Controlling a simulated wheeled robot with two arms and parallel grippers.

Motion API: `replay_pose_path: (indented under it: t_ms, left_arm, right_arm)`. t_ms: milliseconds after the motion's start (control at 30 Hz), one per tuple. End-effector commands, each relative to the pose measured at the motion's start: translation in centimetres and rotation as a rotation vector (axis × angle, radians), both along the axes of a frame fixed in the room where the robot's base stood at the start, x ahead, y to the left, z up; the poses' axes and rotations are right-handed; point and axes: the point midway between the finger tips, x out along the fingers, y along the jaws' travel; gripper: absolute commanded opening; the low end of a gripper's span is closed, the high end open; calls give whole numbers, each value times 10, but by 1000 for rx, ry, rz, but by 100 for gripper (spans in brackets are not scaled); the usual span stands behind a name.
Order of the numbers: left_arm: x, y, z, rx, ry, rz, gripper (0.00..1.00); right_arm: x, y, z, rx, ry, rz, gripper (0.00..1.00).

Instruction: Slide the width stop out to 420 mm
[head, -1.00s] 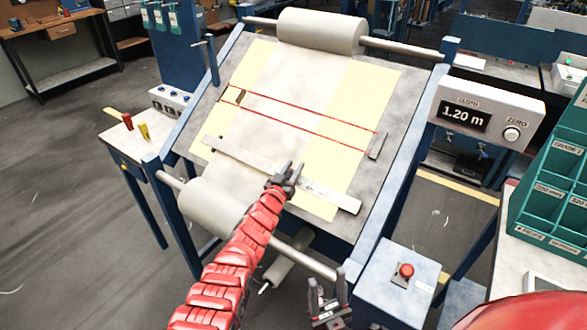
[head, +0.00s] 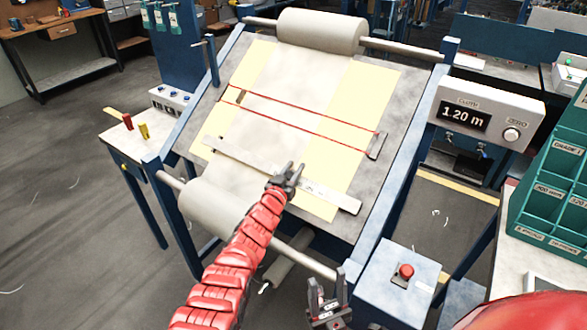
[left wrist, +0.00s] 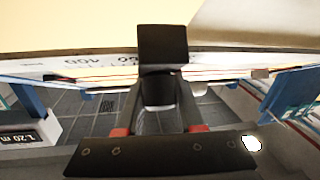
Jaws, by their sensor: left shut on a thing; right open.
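The pale ruler bar (head: 328,194) lies slantwise across the lower part of the sloped loom board. My left gripper (head: 291,172) is at the middle of this bar, shut on a small dark piece that I take to be the width stop. In the left wrist view a black block (left wrist: 163,45), likely the stop, stands in front of the bar's scale (left wrist: 100,61), between the gripper parts. The printed numbers appear upside down and are partly covered, so the exact reading cannot be told. My right gripper (head: 327,302) is open and empty, below the board's front.
Pale cloth (head: 265,125) runs down the board between two rollers, over yellow sheets (head: 365,95). Red cords (head: 310,122) cross above the bar to a grey end block (head: 377,145). A box with a red button (head: 405,271) stands at the right. A display (head: 465,115) reads 1.20 m.

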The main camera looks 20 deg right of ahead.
Motion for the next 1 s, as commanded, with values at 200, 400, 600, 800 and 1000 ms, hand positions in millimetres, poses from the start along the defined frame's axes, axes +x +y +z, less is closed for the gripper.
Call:
replay_pose_path:
  t_ms: [200,400,600,800,1000]
  left_arm:
    - [-37,-27,0,2,5,-4,0]
    - [-70,-55,-3,-1,3,-3,0]
    - [-81,-63,-2,2,3,-2,0]
    - [-81,-64,-2,1,5,-5,0]
    - [-81,-64,-2,1,4,-4,65]
  right_arm:
    - [0,0,22,0,0,0,50]
    - [0,0,20,0,0,0,50]
    - [0,0,19,0,0,0,50]
    - [0,0,19,0,0,0,50]
    - [0,0,19,0,0,0,50]
